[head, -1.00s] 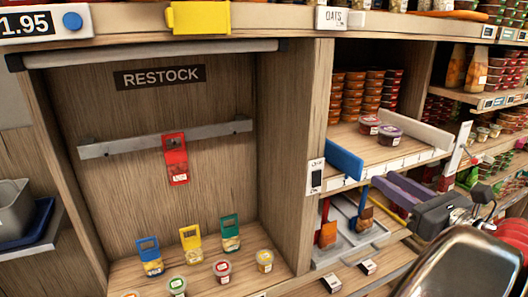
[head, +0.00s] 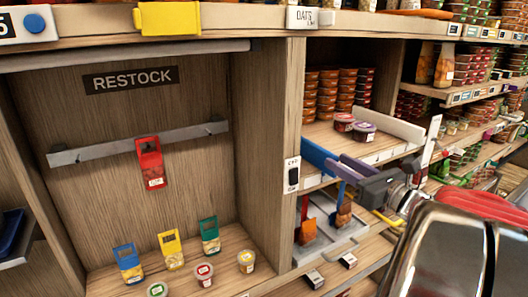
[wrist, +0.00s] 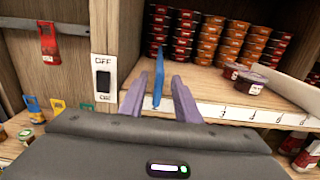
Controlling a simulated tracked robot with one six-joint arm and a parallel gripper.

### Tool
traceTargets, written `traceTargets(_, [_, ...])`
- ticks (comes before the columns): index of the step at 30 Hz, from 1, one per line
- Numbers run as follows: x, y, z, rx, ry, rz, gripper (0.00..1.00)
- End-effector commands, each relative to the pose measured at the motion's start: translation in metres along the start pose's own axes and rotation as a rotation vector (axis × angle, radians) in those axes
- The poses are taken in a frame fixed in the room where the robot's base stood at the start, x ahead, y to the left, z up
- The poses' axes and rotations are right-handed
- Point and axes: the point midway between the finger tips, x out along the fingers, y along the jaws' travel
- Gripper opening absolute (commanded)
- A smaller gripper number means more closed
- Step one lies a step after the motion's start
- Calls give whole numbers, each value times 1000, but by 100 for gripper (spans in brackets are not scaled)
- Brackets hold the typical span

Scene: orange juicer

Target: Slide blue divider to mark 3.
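The blue divider (head: 316,157) stands at the left end of the right-hand shelf, projecting at its front edge. In the wrist view the blue divider (wrist: 158,76) is upright between the purple fingers of my gripper (wrist: 157,92). The fingers are apart, with a gap visible on each side of the divider. In the head view my gripper (head: 340,166) is at the divider's front end, partly overlapping it. The white marked strip (wrist: 235,112) runs along the shelf edge to the right of the divider; its numbers are small.
Two lidded tubs (head: 355,127) stand on the shelf to the right, beside a pale divider (head: 391,125). Stacked tubs (head: 338,94) fill the back. A switch panel (head: 292,175) is on the post at left. The shelf between divider and tubs is clear.

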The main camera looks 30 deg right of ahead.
Motion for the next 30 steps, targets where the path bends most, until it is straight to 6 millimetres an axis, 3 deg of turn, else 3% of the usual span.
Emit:
traceTargets(15, [60, 1, 0, 1, 1, 3, 30])
traceTargets(27, [66, 1, 0, 1, 0, 2, 30])
traceTargets(30, [66, 1, 0, 1, 0, 2, 23])
